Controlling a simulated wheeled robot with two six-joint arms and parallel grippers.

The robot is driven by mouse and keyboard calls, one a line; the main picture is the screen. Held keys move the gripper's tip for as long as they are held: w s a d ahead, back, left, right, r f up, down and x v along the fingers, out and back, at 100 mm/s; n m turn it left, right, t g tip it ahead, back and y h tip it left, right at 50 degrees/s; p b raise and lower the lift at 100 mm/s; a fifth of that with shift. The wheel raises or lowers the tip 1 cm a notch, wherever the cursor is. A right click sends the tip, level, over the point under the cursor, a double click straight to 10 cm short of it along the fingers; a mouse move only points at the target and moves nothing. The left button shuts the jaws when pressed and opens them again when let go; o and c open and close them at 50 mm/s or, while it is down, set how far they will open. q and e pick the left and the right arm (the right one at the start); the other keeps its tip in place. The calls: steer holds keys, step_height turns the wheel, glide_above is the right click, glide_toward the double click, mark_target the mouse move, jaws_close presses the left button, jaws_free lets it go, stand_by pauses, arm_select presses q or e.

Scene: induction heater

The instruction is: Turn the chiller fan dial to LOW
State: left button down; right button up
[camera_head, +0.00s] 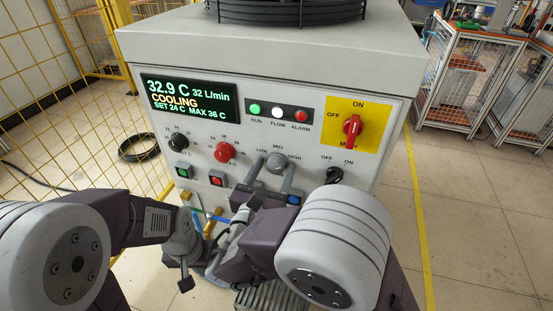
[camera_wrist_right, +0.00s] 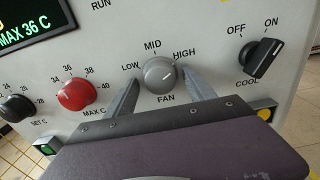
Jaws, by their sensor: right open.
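The grey chiller fan dial (camera_head: 277,164) sits on the chiller's front panel, with LOW, MID and HIGH printed around it. In the right wrist view the dial (camera_wrist_right: 157,76) has a short white mark right of its centre, seemingly towards HIGH. My right gripper (camera_head: 275,163) is open, one finger on each side of the dial. In the wrist view the open right gripper's fingers (camera_wrist_right: 159,78) straddle the dial; whether they touch it is unclear.
Near the dial are a red knob (camera_head: 225,152), a black SET C knob (camera_head: 178,143), the black COOL switch (camera_head: 334,175) and green (camera_head: 183,170) and red (camera_head: 217,178) buttons. The red main switch (camera_head: 352,131) is upper right. A yellow mesh fence (camera_head: 60,85) stands left.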

steer(key=shift+w, duration=0.15)
steer(key=shift+s+r, duration=0.2)
steer(key=shift+s, duration=0.15)
steer(key=shift+c, duration=0.6)
steer(key=c, duration=1.2)
steer(key=shift+r+p, duration=0.15)
steer(key=shift+p, duration=0.45)
steer(key=shift+c, duration=0.2)
steer(key=n+p, duration=0.2)
steer(key=p, duration=0.1)
steer(key=n+p, duration=0.2)
steer(key=p, duration=0.2)
steer(key=n+p, duration=0.2)
steer(key=p, duration=0.1)
steer(key=shift+d+r+n+p, duration=0.15)
steer(key=shift+r+n+p, duration=0.1)
steer(key=shift+n+p, duration=0.15)
steer(key=n+p, duration=0.8)
steer(key=p, duration=0.1)
steer(key=shift+f, duration=0.1)
steer(key=n+p, duration=0.3)
steer(key=n, duration=0.1)
steer(key=shift+n, duration=0.3)
steer(key=shift+n+p, duration=1.1)
steer(key=shift+n, duration=1.1)
